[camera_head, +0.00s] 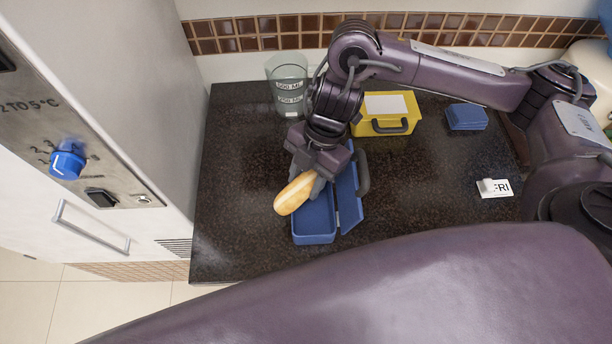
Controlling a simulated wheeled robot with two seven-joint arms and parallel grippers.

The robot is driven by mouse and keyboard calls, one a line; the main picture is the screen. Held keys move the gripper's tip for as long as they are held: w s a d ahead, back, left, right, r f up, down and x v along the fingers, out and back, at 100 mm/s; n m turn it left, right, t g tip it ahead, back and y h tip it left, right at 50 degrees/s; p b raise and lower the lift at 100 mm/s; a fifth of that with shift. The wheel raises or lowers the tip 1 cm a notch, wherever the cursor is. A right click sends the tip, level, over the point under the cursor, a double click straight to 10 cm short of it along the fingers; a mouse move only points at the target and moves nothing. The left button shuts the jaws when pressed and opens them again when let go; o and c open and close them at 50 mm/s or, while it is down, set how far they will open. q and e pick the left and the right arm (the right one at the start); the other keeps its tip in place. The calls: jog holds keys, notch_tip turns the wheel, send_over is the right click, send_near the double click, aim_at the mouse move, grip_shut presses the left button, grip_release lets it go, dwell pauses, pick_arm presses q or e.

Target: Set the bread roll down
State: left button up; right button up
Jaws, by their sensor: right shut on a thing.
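The bread roll (292,196) is golden and elongated. My right gripper (308,180) is shut on it and points down, with the roll's front end sticking out toward the lower left. The roll shows above the back left part of an open blue box (315,222) on the dark counter. I cannot tell whether the roll touches the box. The box's lid (348,199) stands open on the right side. My left gripper is not in view.
A clear measuring cup (287,84) stands at the back left. A yellow case (392,112) and a stack of blue things (466,117) stand behind. A small white sign (494,188) lies at right. The dark counter (420,185) is clear between the box and the sign.

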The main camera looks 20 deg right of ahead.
jog(key=shift+f, duration=0.45)
jog(key=o, duration=1)
jog(key=shift+c, duration=0.2)
jog(key=v, duration=1.3)
jog(key=shift+p, duration=0.3)
jog(key=shift+s+a, duration=0.1)
